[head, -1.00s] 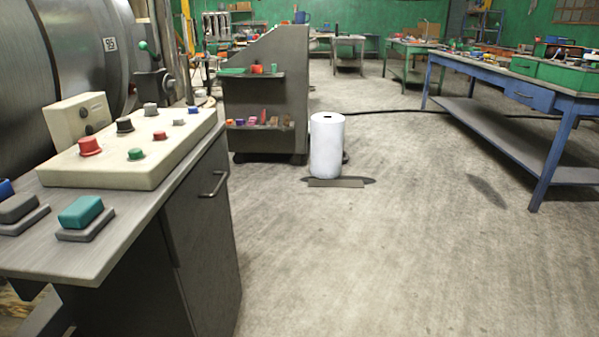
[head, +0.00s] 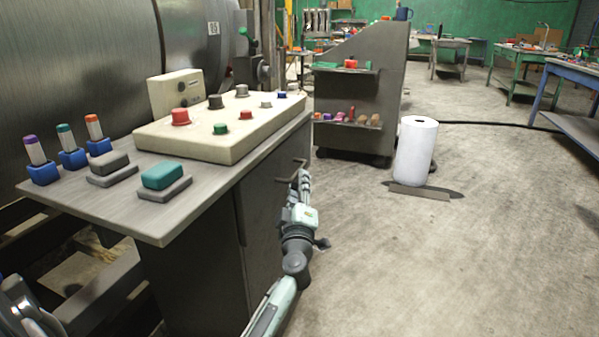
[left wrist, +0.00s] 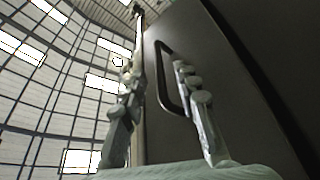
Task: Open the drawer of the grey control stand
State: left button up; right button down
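The grey control stand (head: 215,188) is at the left of the head view. Its dark drawer front (head: 262,205) faces right and looks shut. A bent bar handle (head: 294,172) sticks out from that front. My left gripper (head: 303,180) is at the handle, and its arm comes up from the bottom of the picture. In the left wrist view the two fingers are apart, and the handle (left wrist: 161,62) shows between them, close to the right finger. I cannot tell whether a finger touches it.
The stand's top bears a cream button panel (head: 190,143), a teal button (head: 162,174) and several marker-like pieces in blue holders. A grey wheeled cart (head: 362,95) and a white roll (head: 416,150) stand beyond. The floor right of the stand is clear.

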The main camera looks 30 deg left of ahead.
aim_at(299, 169)
pick_arm(q)
jog(key=x, duration=0.4)
jog(key=shift+w+a, duration=0.15)
jog(key=shift+w+a+r+b, duration=0.1)
jog(key=shift+w+a+b, duration=0.1)
jog(key=shift+w+b, duration=0.1)
jog(key=shift+w+a+r, duration=0.1)
jog(key=shift+w+a, duration=0.1)
jog(key=shift+w, duration=0.1)
pick_arm(e)
jog(key=shift+v, duration=0.9)
pick_arm(q)
jog(key=shift+c, duration=0.6)
pick_arm(e)
jog(key=shift+d, duration=0.2)
pick_arm(q)
jog(key=c, duration=0.5)
grip_shut()
pick_arm(e)
jog(key=shift+s+f, duration=0.1)
jog(key=shift+f, duration=0.15)
